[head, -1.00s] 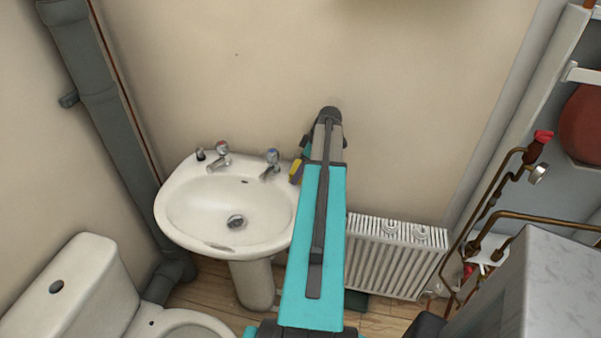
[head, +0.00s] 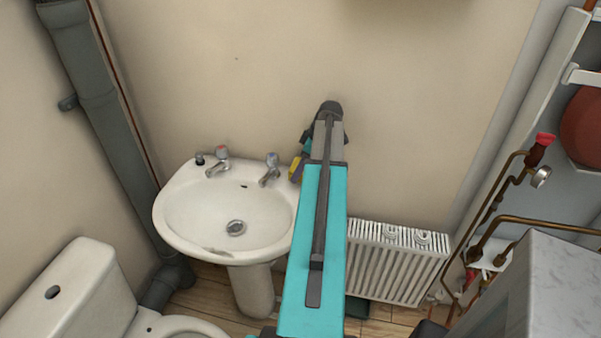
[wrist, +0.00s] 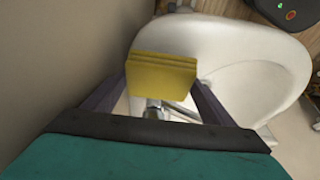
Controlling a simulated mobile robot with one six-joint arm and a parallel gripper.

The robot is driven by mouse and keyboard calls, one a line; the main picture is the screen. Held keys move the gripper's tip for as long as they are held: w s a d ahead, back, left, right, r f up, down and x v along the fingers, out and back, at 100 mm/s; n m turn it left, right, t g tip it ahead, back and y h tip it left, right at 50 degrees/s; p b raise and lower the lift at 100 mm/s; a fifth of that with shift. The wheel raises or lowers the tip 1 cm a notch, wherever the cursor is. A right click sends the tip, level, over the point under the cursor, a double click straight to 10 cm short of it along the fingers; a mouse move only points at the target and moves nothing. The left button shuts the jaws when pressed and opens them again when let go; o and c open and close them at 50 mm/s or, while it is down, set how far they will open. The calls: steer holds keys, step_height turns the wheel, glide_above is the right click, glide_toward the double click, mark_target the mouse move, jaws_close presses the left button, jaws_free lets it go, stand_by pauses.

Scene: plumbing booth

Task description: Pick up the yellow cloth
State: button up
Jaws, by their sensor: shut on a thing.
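The yellow cloth (wrist: 160,77) is a folded yellow block between the two dark fingers of my gripper (wrist: 162,90) in the wrist view. My gripper is shut on it. Behind it lies the white basin (wrist: 240,65), with a chrome tap partly hidden below the cloth. In the head view a small piece of the yellow cloth (head: 295,168) shows at the basin's right rear corner, beside my teal arm. The arm hides most of the gripper there. I cannot tell whether the cloth touches the basin.
The basin (head: 190,225) has two taps at its back edge. A white radiator (head: 395,265) stands right of my arm. A toilet (head: 75,295) is at the lower left. Copper pipes (head: 510,190) and a grey cabinet (head: 555,285) are at the right. A beige wall is close behind.

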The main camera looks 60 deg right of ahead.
steer(key=s+a+r+b, duration=0.1)
steer(key=s+b, duration=0.1)
steer(key=s, duration=0.6)
steer(key=s+a+r+b, duration=0.1)
steer(key=s+a+b, duration=0.1)
steer(key=s, duration=0.5)
steer(key=shift+s+a, duration=0.25)
steer(key=shift+s, duration=0.1)
steer(key=o, duration=0.4)
steer(key=shift+c, duration=1.3)
steer(key=shift+s, duration=0.15)
